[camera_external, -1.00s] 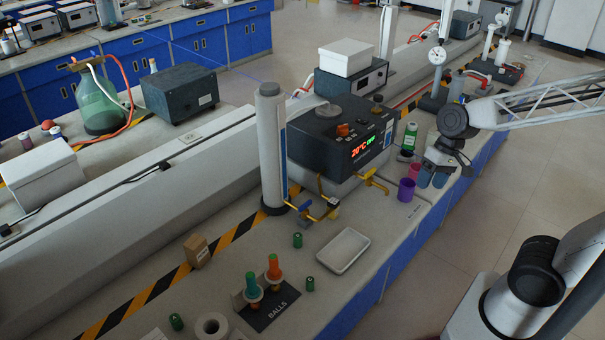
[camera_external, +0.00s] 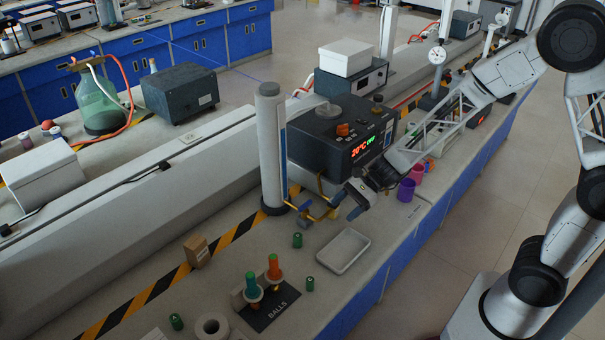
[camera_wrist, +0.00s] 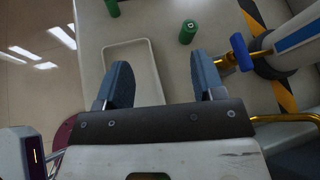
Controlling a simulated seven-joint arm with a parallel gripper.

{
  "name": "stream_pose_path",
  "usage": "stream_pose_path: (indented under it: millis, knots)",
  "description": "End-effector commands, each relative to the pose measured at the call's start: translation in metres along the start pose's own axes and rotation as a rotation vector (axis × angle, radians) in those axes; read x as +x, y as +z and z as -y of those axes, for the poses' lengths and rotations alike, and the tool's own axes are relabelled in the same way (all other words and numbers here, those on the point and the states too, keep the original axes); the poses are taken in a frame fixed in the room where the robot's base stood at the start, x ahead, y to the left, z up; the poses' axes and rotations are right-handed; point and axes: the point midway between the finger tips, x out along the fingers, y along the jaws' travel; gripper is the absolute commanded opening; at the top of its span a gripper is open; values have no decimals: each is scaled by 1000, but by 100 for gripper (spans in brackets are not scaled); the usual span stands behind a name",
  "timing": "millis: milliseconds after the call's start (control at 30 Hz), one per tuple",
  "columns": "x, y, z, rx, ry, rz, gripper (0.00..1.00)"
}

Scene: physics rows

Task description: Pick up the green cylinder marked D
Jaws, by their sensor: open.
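Small green cylinders stand on the bench: one near the white column's base (camera_external: 297,240), one by the tray's near corner (camera_external: 310,284) and one near the front left (camera_external: 176,321). The wrist view shows the first cylinder (camera_wrist: 188,31) upright, with a pale mark on top, and another (camera_wrist: 112,8) cut by the top edge. I cannot read which is marked D. My gripper (camera_external: 345,205) is open and empty, above the bench between the black heater unit and the white tray. In the wrist view its fingertips (camera_wrist: 161,75) are apart, with the cylinders beyond them.
The white tray (camera_external: 320,256) lies right of the nearest cylinder. The white column (camera_external: 270,150) and yellow valves with a blue handle (camera_wrist: 241,52) stand close to my gripper. The heater unit (camera_external: 335,140) is behind.

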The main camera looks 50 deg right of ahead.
Motion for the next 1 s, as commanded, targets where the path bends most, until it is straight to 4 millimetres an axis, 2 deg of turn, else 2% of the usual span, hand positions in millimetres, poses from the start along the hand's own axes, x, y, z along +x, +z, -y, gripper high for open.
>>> stream_pose_path:
  millis: [33,133,333,833,1000]
  knots:
    - [10,-12,5,60,-24,12,62]
    - [24,-29,16,158,-75,35,62]
    - [39,-49,28,272,-138,60,62]
    - [42,-54,31,296,-153,65,62]
    - [50,-54,32,296,-151,64,62]
